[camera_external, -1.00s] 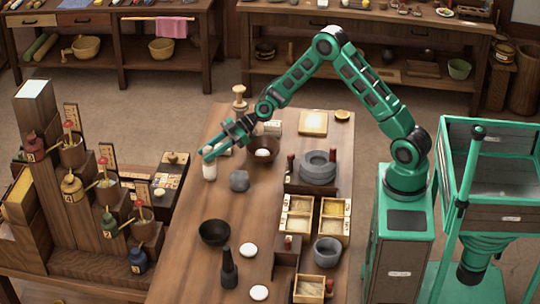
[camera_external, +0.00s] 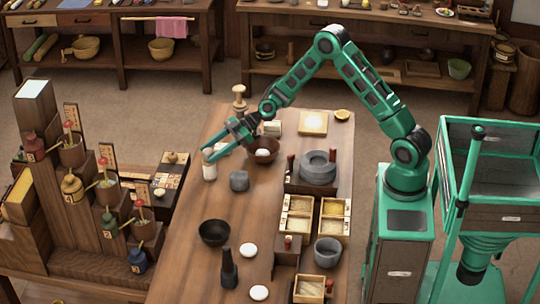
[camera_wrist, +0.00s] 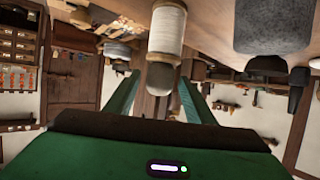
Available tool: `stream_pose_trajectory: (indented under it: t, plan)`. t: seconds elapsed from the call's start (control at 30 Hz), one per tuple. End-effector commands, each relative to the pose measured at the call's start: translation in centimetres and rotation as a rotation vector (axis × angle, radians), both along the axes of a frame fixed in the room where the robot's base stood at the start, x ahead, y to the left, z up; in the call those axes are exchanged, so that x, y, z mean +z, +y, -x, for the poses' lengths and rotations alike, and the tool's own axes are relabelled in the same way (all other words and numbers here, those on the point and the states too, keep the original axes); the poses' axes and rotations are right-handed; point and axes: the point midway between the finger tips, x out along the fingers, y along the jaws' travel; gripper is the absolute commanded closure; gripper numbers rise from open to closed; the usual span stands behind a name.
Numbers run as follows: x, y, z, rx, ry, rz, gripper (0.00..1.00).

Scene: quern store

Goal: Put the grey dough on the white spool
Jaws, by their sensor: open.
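The white spool (camera_external: 209,168) stands upright near the table's left edge; it also shows at the top middle of the wrist view (camera_wrist: 167,32). My gripper (camera_external: 212,153) is open at the spool's top, with its fingers to either side in the wrist view (camera_wrist: 158,98). A small grey-brown lump (camera_wrist: 160,77) sits at the spool's top end between the fingers; I cannot tell whether it is the grey dough or part of the spool. A larger grey rounded block (camera_external: 239,181) rests on the table just right of the spool, also in the wrist view (camera_wrist: 272,27).
A brown bowl (camera_external: 263,152) with something white in it stands behind right. A dark bowl (camera_external: 214,232), a dark pestle-like piece (camera_external: 229,268) and white discs (camera_external: 249,250) lie toward the front. A stone quern (camera_external: 318,167) and grain boxes stand to the right.

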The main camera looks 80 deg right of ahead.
Motion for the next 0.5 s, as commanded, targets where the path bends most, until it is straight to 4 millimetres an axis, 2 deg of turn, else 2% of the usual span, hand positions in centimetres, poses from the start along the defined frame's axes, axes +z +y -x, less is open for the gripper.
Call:
stream_pose_trajectory:
  t: [0.3,0.5]
  plan:
    - [2.4,-3.7,4.6,-0.004,0.000,0.000,0.51]
    - [3.5,-5.2,6.7,-0.002,0.000,0.001,0.51]
